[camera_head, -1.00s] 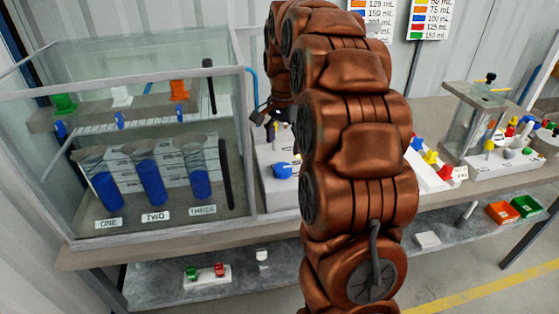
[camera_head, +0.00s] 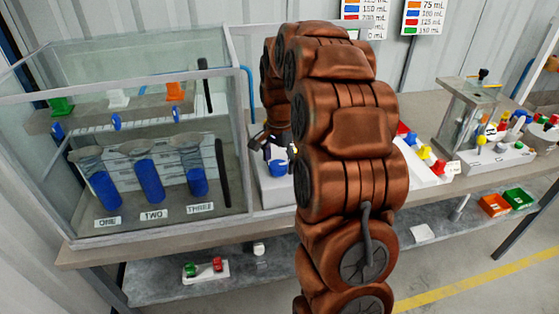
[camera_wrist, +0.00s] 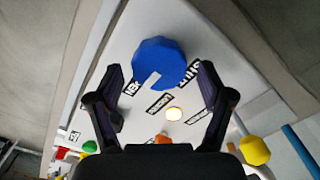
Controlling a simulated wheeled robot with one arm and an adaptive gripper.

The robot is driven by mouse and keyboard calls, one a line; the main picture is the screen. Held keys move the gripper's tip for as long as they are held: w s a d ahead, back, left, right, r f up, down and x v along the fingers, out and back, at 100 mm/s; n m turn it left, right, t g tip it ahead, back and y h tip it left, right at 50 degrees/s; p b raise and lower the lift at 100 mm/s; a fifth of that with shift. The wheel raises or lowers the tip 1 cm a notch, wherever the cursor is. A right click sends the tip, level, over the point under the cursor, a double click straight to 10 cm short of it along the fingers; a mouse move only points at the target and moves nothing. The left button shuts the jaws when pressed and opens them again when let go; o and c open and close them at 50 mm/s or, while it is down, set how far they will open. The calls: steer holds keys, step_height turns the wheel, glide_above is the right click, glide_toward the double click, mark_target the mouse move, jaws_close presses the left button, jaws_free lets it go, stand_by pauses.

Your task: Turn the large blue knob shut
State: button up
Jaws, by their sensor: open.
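The large blue knob (camera_wrist: 160,68) is a faceted disc with a white mark on its near edge, on a white panel (camera_wrist: 195,40) with black labels. In the wrist view it lies just beyond my open, empty gripper (camera_wrist: 163,80), roughly centred between the two fingertips and not visibly touched by them. In the head view the knob (camera_head: 277,167) shows on the white box right of the glass tank. My gripper (camera_head: 270,142) is just above it there, partly hidden by my arm.
A lit round lamp (camera_wrist: 173,113) and a yellow knob (camera_wrist: 254,150) sit on the panel near the gripper. A glass tank (camera_head: 235,120) with blue-filled cylinders stands close on the left. A white unit with coloured knobs (camera_head: 424,153) stands to the right.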

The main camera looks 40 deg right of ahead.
steer(key=shift+c, duration=0.2)
steer(key=c, duration=1.1)
steer(key=shift+f, duration=0.1)
steer(key=n+b, duration=0.3)
steer(key=shift+f, duration=0.15)
steer(key=n+b, duration=0.1)
steer(key=n, duration=0.2)
steer(key=n+b, duration=0.2)
steer(key=n, duration=0.1)
steer(key=shift+w+a, duration=0.15)
steer(key=n+b, duration=0.1)
steer(key=n, duration=0.3)
steer(key=shift+a+r, duration=0.1)
steer(key=shift+r, duration=0.1)
steer(key=shift+r+n, duration=0.1)
steer(key=shift+n, duration=2.3)
